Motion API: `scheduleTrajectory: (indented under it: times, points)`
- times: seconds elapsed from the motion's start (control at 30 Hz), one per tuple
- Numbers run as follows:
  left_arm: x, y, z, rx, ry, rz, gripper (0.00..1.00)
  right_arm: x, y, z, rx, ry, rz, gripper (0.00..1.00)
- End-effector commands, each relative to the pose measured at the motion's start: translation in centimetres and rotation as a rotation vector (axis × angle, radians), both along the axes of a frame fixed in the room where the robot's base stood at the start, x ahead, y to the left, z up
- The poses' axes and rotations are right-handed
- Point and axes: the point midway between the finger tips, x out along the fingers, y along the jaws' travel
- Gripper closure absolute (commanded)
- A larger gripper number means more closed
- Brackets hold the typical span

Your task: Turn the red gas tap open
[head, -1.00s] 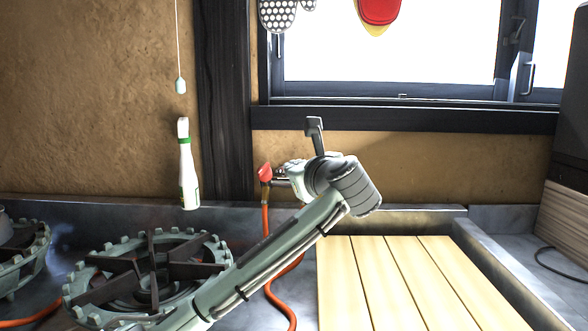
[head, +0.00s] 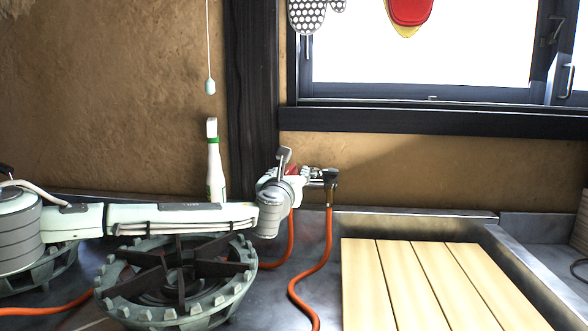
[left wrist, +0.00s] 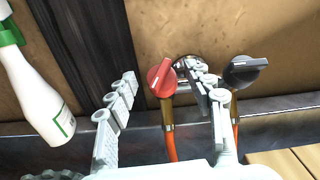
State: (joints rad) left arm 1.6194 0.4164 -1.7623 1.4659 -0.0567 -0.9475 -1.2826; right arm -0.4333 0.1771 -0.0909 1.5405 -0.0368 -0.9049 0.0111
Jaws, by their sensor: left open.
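The red gas tap (head: 292,170) is on the clay wall, partly hidden behind my left gripper (head: 300,184) in the head view. In the left wrist view the red tap (left wrist: 161,77) shows clearly, with its knob ridge roughly upright. My left gripper (left wrist: 160,108) is open, with one finger to the left of the red tap and the other to its right. I see no clear contact with the knob. A black tap (left wrist: 244,71) sits just right of the right finger; it also shows in the head view (head: 328,177). My right gripper is not in view.
Orange hoses (head: 325,250) hang below the taps. A white bottle (head: 215,165) is left of the taps, below a pull cord (head: 209,86). A burner (head: 180,285) lies under my left arm. A slatted wooden board (head: 430,285) is at the right.

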Motion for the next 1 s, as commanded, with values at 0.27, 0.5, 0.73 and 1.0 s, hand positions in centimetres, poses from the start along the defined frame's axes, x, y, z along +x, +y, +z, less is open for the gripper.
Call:
scheduleTrajectory:
  times: [0.27, 0.5, 0.73, 1.0]
  points:
    - [4.1, -0.5, 0.0, 0.001, -0.001, 0.001, 0.48, 0.0, 0.0, 0.0, 0.000, 0.000, 0.001, 0.60]
    - [5.5, -0.6, 0.0, 0.002, -0.001, 0.001, 0.48, -0.3, 0.0, -0.1, 0.000, 0.004, 0.001, 0.60]
    - [5.5, -0.6, 0.0, 0.001, -0.001, 0.001, 0.48, -0.5, 0.0, -0.1, -0.001, 0.007, 0.001, 0.60]
    - [5.5, -0.6, 0.0, 0.001, -0.001, 0.001, 0.80, -0.5, 0.0, -0.1, 0.000, 0.006, 0.001, 0.60]
